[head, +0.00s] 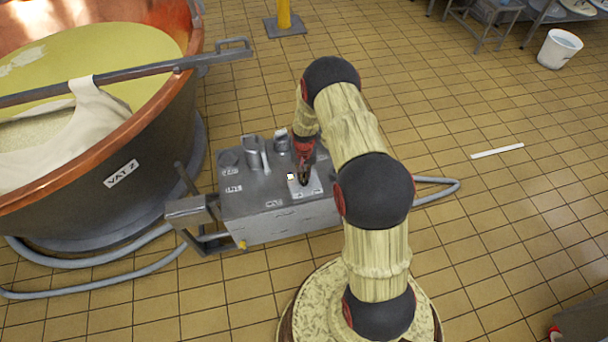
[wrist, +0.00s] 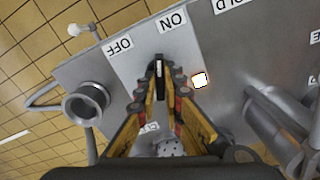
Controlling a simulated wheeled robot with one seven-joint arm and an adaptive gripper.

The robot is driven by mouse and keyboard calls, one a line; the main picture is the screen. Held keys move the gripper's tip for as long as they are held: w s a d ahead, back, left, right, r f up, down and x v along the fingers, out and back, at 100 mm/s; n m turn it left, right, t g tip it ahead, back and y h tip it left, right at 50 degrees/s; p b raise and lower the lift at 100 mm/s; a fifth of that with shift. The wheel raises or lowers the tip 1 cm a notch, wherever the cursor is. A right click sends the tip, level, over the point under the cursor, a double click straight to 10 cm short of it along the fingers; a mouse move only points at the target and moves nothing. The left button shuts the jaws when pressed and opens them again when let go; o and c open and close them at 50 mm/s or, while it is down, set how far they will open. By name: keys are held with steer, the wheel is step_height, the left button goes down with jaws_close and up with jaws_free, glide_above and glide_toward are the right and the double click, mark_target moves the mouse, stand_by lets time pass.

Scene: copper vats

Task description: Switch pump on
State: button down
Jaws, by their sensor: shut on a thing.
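The pump box (head: 275,222) is a grey metal cabinet beside the copper vat, with labels on its top. In the wrist view its top (wrist: 226,45) shows an OFF label (wrist: 118,44) and an ON label (wrist: 172,22) side by side. My gripper (head: 304,178) is down on the switch plate. In the wrist view my gripper (wrist: 160,78) is shut on a small dark switch lever (wrist: 158,66) below these labels. Its fingers hide much of the lever, so I cannot tell its exact setting.
The copper vat (head: 150,118), labelled VAT 2, stands at left with a pole and cloth over it. Grey hoses (head: 100,282) lie on the tiled floor. A pipe stub (wrist: 84,104) is at the box's edge. Open floor lies right, with a white strip (head: 497,151) and bucket (head: 558,50).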

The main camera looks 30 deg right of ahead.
mark_target(304, 176)
steer(key=shift+m, duration=0.8)
steer(key=c, duration=2)
jaws_free()
steer(key=shift+o, duration=0.4)
step_height(304, 176, up, 12)
